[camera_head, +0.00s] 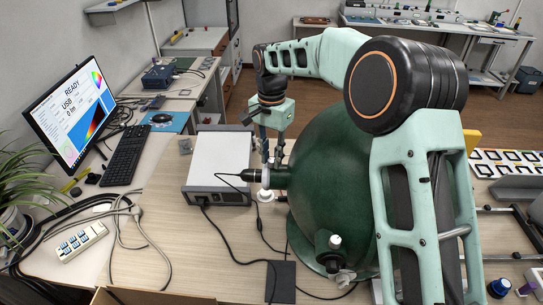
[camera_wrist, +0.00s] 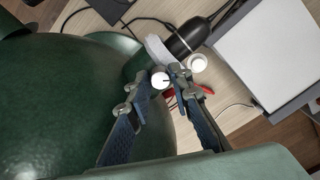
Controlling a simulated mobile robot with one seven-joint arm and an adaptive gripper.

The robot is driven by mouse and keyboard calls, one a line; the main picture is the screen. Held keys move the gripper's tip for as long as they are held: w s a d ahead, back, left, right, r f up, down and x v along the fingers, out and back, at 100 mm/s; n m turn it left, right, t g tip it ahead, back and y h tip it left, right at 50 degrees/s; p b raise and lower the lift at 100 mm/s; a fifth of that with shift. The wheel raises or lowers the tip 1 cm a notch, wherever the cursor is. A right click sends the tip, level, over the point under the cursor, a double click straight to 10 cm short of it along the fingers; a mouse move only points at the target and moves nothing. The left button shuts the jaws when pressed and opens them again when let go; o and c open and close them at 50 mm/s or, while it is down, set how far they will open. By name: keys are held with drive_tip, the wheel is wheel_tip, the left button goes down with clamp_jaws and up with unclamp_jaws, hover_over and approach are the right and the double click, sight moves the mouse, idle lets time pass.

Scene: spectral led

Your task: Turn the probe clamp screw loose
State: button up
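The probe clamp screw shows as a small round white knob with a dark mark (camera_wrist: 160,81) in the wrist view, by the neck of the green sphere (camera_wrist: 75,105). My gripper (camera_wrist: 161,76) has its two fingertips on either side of this knob. I cannot tell whether they touch it. In the head view, my gripper (camera_head: 271,160) points down over the white clamp (camera_head: 265,179) at the sphere's left port. The black probe (camera_head: 251,175) lies in that clamp, its cable running left. In the head view the fingers hide part of the clamp.
A white-topped instrument box (camera_head: 219,160) stands close left of the probe. A monitor (camera_head: 75,113), keyboard (camera_head: 126,154) and power strip (camera_head: 82,242) are farther left. Loose cables cross the bench. The large green sphere (camera_head: 325,150) fills the space right of my gripper.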

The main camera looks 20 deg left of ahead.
sight(272, 160)
drive_tip(key=o, duration=0.3)
drive_tip(key=shift+o, duration=0.2)
wheel_tip(272, 160, up, 12)
idle(0.4)
idle(0.3)
